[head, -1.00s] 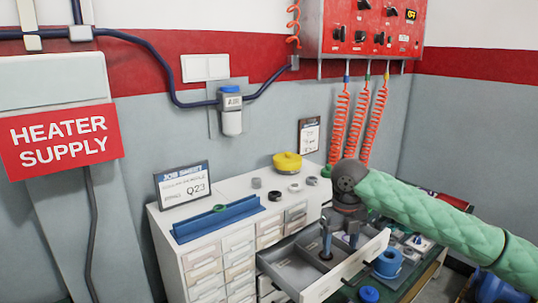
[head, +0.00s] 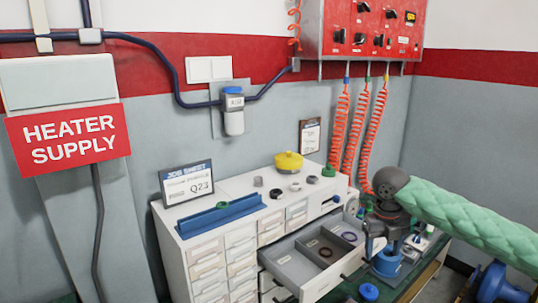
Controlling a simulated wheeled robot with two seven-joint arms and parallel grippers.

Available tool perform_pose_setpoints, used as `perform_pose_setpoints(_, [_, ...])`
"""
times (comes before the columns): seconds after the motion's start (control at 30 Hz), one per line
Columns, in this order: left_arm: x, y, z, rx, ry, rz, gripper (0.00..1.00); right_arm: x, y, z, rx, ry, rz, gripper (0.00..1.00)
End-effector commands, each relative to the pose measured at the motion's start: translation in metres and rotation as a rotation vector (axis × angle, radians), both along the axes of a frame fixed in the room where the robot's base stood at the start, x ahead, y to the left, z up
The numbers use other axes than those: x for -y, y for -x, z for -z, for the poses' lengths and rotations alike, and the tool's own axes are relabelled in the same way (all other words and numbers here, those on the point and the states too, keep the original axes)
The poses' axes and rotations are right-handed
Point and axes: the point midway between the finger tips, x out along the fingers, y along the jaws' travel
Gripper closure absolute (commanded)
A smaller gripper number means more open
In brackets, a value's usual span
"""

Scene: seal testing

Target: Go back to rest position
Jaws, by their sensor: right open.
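My right gripper (head: 372,243) hangs at the end of the green padded arm coming in from the right. It is open and sits just right of the open drawer, near a blue cylindrical part (head: 386,262). I cannot tell whether it touches that part. The open drawer (head: 318,290) of the white cabinet shows grey compartments with a few small rings (head: 349,236) inside. My left gripper is out of view.
The white cabinet (head: 205,262) carries a blue rail (head: 220,217), a yellow part (head: 288,162), a job sheet (head: 187,184) and several small rings. Red coiled hoses (head: 357,130) hang behind my right arm. A blue cap (head: 369,291) lies on the green bench.

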Motion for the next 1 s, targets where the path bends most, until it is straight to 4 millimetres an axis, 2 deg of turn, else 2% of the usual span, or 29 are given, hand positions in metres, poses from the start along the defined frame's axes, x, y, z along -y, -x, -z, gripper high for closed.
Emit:
perform_pose_setpoints(0.37, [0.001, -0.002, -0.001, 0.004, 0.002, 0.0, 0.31, 0.003, 0.021, 0.062, 0.042, 0.006, 0.24, 0.39])
perform_pose_setpoints(0.7, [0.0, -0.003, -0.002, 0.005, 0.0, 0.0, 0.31, 0.011, 0.057, 0.135, 0.111, 0.011, 0.579, 0.39])
perform_pose_setpoints(1.0, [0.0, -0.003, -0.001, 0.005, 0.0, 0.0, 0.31, 0.022, 0.097, 0.19, 0.182, 0.01, 0.884, 0.39])
